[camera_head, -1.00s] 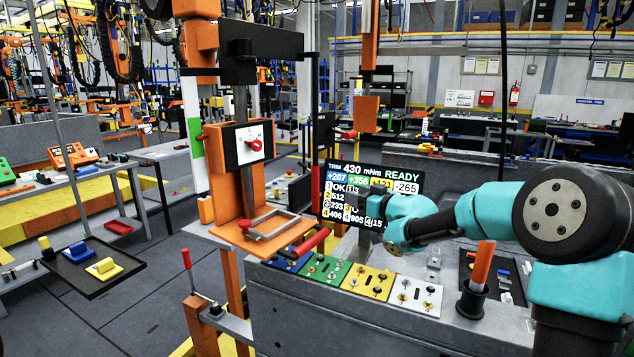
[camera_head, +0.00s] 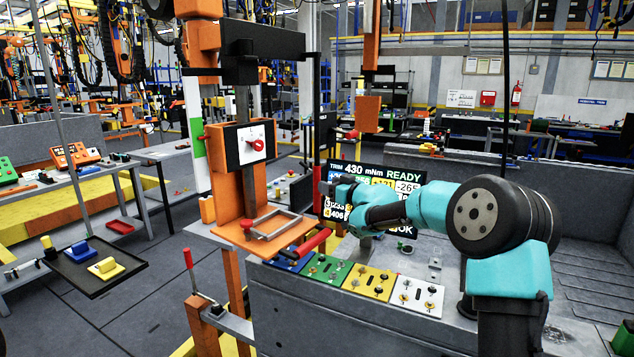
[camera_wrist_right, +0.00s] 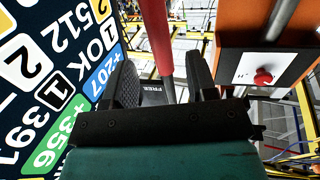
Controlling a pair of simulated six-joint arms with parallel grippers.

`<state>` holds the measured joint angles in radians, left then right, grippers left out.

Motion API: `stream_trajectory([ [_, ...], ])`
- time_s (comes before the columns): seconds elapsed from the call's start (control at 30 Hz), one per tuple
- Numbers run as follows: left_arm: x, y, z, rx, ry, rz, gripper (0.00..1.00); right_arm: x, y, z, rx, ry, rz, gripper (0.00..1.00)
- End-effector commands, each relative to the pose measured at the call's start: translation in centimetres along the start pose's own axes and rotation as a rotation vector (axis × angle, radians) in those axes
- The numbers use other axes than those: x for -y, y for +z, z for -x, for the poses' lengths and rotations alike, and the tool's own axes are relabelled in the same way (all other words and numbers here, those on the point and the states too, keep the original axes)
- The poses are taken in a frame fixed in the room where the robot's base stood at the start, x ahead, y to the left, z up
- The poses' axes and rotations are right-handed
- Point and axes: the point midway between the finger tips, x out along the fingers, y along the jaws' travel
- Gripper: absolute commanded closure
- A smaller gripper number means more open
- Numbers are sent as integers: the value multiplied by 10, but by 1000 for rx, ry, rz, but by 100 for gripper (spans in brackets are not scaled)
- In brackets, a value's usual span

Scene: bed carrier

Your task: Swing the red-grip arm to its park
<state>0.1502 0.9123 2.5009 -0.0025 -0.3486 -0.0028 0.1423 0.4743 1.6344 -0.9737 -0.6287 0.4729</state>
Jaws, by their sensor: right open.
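The red-grip arm is a dark upright bar (camera_head: 316,105) with a red grip (camera_head: 317,190) at its lower end, left of the display. It hangs about vertical in the head view. My right gripper (camera_head: 327,188) reaches in from the right, its dark fingertips at the grip. In the right wrist view, the red grip (camera_wrist_right: 158,35) shows between the two open fingers of the gripper (camera_wrist_right: 163,82). I cannot tell whether either finger touches it. A label reading FREE (camera_wrist_right: 152,88) shows behind it. My left gripper is not in view.
The display (camera_head: 405,178) stands close behind my right arm. A second red handle (camera_head: 314,241) lies slanted over the coloured switch panels (camera_head: 325,268). An orange post with a red-knob dial box (camera_head: 250,145) stands left of the grip.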

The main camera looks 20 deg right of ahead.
Motion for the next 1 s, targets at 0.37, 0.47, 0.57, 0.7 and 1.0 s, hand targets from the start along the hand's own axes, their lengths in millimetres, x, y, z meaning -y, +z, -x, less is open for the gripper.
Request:
stream_trajectory([
  [0.37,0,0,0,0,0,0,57,0,0,-56,-1,0,1,48],
  [0.47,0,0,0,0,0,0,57,0,0,-61,0,0,0,48],
  [0.57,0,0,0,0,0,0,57,0,0,-63,1,1,0,48],
  [0.7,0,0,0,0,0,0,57,0,0,-63,1,1,0,48],
  [1.0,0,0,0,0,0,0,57,0,0,-63,1,1,0,69],
])
